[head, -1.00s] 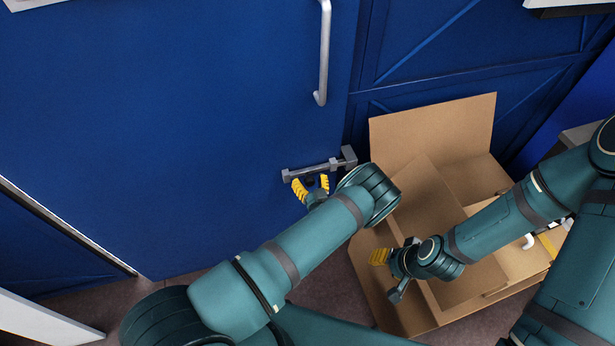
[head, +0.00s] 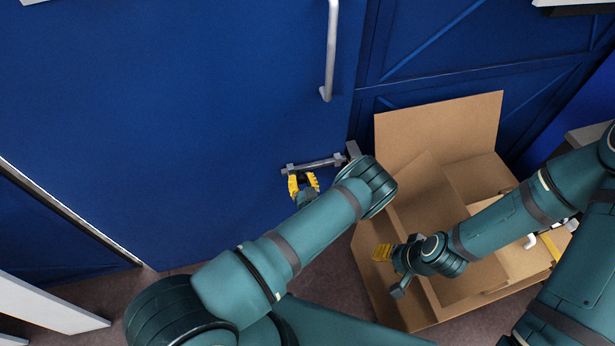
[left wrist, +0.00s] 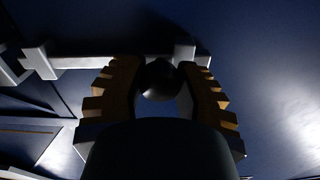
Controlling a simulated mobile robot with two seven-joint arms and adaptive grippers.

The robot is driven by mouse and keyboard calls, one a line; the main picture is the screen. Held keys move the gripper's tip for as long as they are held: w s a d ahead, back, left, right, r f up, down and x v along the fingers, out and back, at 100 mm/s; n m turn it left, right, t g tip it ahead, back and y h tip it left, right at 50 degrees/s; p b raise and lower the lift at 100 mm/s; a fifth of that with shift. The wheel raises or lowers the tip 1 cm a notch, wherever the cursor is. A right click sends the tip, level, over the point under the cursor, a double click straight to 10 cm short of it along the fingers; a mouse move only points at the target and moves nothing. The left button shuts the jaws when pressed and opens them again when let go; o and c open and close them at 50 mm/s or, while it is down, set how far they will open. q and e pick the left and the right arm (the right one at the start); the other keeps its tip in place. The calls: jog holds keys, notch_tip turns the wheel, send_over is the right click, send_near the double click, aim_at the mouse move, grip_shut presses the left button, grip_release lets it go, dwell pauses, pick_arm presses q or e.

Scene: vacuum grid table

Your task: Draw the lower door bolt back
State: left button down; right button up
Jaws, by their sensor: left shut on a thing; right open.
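The lower door bolt (head: 315,164) is a grey horizontal rod in brackets low on the blue door (head: 180,130). Its right end is by a grey keeper (head: 354,150) at the door's edge; I cannot tell whether the tip still sits in it. My left gripper (head: 304,181) is shut on the bolt's dark round knob (left wrist: 160,80), which shows between the stepped yellow fingers in the left wrist view. The rod also shows there (left wrist: 85,62), partly hidden by the fingers. My right gripper (head: 388,268) is open and empty in front of the cardboard box.
An open cardboard box (head: 437,118) stands on the floor right of the door, close to my right arm. A vertical silver door handle (head: 330,50) is above the bolt. A white panel edge (head: 50,305) is at the lower left. The door face left of the bolt is clear.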

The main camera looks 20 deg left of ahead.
pick_arm(q)
jog(key=shift+a, duration=0.25)
jog(key=c, duration=0.6)
grip_release()
jog(key=shift+s, duration=0.1)
jog(key=shift+s+d, duration=0.15)
jog(key=v, duration=1.1)
jog(key=shift+s+d, duration=0.2)
